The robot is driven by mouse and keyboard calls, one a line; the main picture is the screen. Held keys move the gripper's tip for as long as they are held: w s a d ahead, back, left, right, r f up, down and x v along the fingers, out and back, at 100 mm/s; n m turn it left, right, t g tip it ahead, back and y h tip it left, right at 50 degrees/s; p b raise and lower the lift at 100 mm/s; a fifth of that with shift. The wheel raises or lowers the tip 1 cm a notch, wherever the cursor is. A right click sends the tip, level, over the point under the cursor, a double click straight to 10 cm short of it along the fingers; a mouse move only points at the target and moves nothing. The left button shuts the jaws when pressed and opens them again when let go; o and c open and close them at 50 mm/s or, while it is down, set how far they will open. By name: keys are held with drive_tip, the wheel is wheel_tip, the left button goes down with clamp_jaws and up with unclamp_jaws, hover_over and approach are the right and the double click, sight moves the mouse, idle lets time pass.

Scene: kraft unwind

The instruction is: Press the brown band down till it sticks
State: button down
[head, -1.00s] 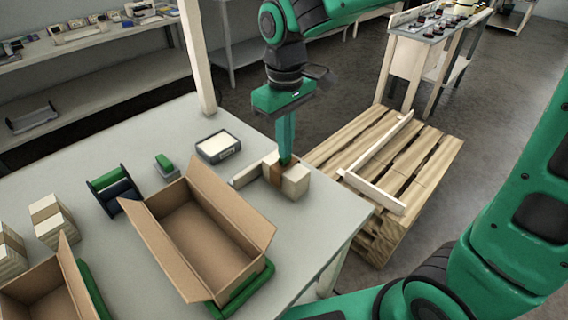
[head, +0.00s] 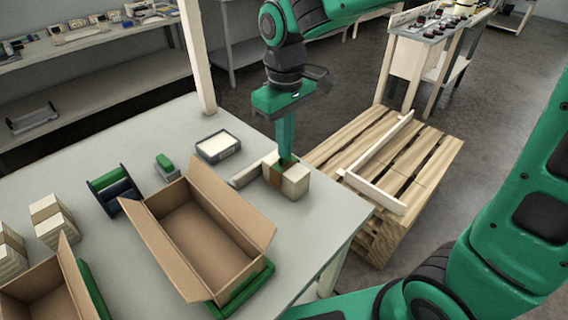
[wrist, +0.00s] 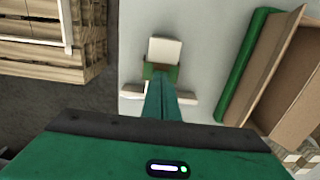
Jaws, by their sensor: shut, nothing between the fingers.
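A pale block-shaped bundle (head: 295,182) stands near the right edge of the table, with the brown band (head: 276,174) around it. The bundle (wrist: 165,50) also shows in the wrist view, ahead of my fingers. My gripper (head: 286,160) is shut and empty, pointing down, with its tips at the top of the bundle by the band. Whether the tips touch the band is hard to tell. In the wrist view a little of the band (wrist: 174,74) shows beside the fingers, which hide much of it.
A low pale strip (head: 246,176) adjoins the bundle. An open cardboard box (head: 205,235) stands in front to the left. A grey tray (head: 218,147), a green-and-blue holder (head: 115,188) and banded stacks (head: 52,220) are further left. A wooden pallet (head: 385,170) lies beyond the table edge.

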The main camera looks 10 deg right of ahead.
wheel_tip(320, 180, up, 7)
idle(1.1)
idle(0.4)
